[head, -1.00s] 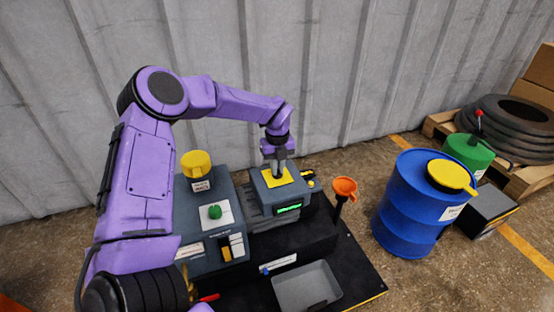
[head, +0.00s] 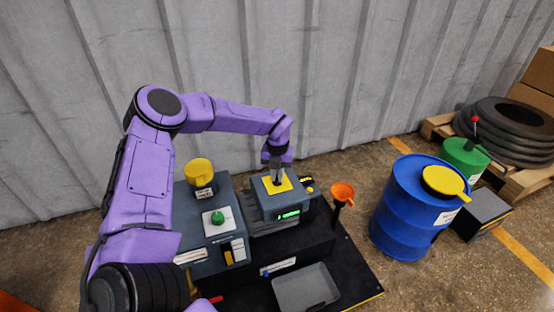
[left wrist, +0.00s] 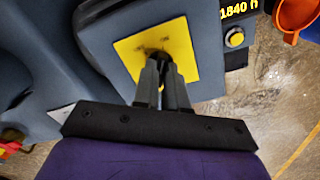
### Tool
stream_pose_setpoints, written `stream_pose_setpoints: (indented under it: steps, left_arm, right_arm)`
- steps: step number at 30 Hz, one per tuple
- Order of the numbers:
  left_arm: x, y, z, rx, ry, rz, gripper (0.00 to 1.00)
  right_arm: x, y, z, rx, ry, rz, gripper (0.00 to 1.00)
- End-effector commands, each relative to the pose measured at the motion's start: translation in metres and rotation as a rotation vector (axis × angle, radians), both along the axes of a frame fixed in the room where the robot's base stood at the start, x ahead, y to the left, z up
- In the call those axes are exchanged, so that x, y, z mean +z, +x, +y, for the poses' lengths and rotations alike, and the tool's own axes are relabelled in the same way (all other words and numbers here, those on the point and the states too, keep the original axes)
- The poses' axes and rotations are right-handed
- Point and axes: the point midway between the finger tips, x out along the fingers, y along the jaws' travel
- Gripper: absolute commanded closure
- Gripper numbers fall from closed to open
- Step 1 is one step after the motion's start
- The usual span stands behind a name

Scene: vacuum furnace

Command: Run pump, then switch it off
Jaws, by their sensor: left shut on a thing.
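The grey pump control box (head: 284,206) stands on the black bench and has a yellow plate (head: 268,190) on top and a lit green display (head: 288,215) on its front. My left gripper (head: 278,182) points down at the plate, shut on a small dark switch lever at its middle. In the left wrist view the fingertips (left wrist: 158,66) close around this dark lever (left wrist: 157,53) on the yellow plate (left wrist: 186,42). The fingers hide most of the lever, so its exact position cannot be told. My right gripper is not in view.
Left of the pump stands a grey cabinet with a yellow-capped part (head: 199,171) and a green knob (head: 217,217). A yellow readout shows "1840 h" beside a yellow button (left wrist: 235,38).

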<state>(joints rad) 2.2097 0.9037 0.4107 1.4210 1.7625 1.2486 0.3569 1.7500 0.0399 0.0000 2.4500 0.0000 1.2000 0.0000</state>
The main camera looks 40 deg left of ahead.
Motion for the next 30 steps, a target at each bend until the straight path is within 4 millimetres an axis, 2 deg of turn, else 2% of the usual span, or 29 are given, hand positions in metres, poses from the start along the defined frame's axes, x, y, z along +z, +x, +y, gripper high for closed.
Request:
stream_pose_setpoints:
  steps: [10,11,12,13,20,23,30]
  left_arm:
    - [0.0,0.001,0.0,-0.006,0.002,-0.003,1.0]
    - [0.0,0.001,0.0,-0.006,0.002,-0.003,0.79]
    - [0.0,0.001,0.0,-0.006,0.002,-0.003,0.66]
    - [0.0,0.001,0.0,-0.005,0.002,-0.003,0.63]
    - [0.0,0.0,0.0,-0.003,0.001,-0.002,0.63]
    - [0.007,0.001,0.0,-0.003,0.001,-0.003,0.63]
    - [0.062,0.001,0.0,-0.003,0.0,-0.006,0.63]
  right_arm:
    - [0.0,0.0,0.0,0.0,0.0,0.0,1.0]
    - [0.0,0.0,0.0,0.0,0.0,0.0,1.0]
    - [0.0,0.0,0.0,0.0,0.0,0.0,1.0]
    - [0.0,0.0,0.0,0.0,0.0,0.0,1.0]
    - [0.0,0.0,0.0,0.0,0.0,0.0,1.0]
    - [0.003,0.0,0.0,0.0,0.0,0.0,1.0]
    - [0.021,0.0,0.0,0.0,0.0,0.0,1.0]
